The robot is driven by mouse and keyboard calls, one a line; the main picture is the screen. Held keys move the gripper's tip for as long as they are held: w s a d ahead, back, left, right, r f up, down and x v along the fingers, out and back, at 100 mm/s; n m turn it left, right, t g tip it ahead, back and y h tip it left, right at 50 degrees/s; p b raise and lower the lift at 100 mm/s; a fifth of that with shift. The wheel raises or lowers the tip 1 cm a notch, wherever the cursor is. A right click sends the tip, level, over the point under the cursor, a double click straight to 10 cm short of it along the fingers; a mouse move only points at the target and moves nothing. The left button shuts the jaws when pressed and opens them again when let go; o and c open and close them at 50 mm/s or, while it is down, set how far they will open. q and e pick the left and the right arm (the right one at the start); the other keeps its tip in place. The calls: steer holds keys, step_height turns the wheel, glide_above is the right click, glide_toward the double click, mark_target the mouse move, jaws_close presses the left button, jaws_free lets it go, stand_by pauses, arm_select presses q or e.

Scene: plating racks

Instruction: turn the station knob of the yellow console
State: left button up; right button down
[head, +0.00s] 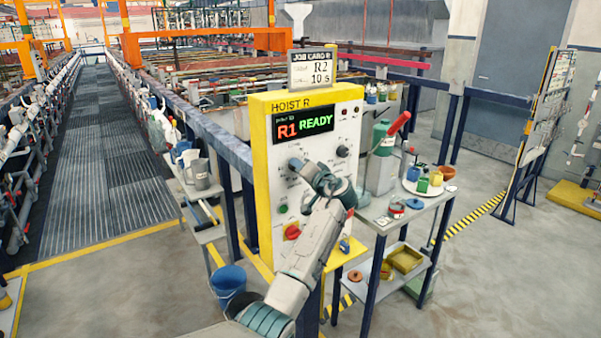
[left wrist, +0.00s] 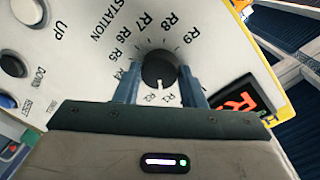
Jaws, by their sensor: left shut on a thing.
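The yellow console (head: 262,150), marked HOIST R, stands upright in the middle of the head view with a pale front panel. Its display (head: 304,124) reads R1 READY. The job card (head: 314,69) on top reads R2 and 10 s. My left gripper (head: 299,166) reaches the panel from below and hides the knob in the head view. In the left wrist view, the black station knob (left wrist: 159,69) sits between the two fingers of my left gripper (left wrist: 160,88), which is shut on it. The knob's white mark points towards R1. My right gripper is not in view.
A grey side table (head: 410,214) with a green-topped bottle and several small pots stands right of the console. A shelf with jugs (head: 200,175) and a blue bucket (head: 228,280) are on the left. Another dark knob (head: 343,151) and a red switch (head: 292,232) are on the panel.

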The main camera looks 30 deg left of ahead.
arm_select(q)
steer(key=shift+m, duration=1.8)
steer(key=o, duration=1)
steer(key=shift+d, duration=0.15)
steer(key=b+v, duration=0.4)
steer(key=v, duration=0.6)
steer(key=shift+s+d+r, duration=0.1)
steer(key=shift+d+r, duration=0.05)
steer(key=shift+d, duration=0.1)
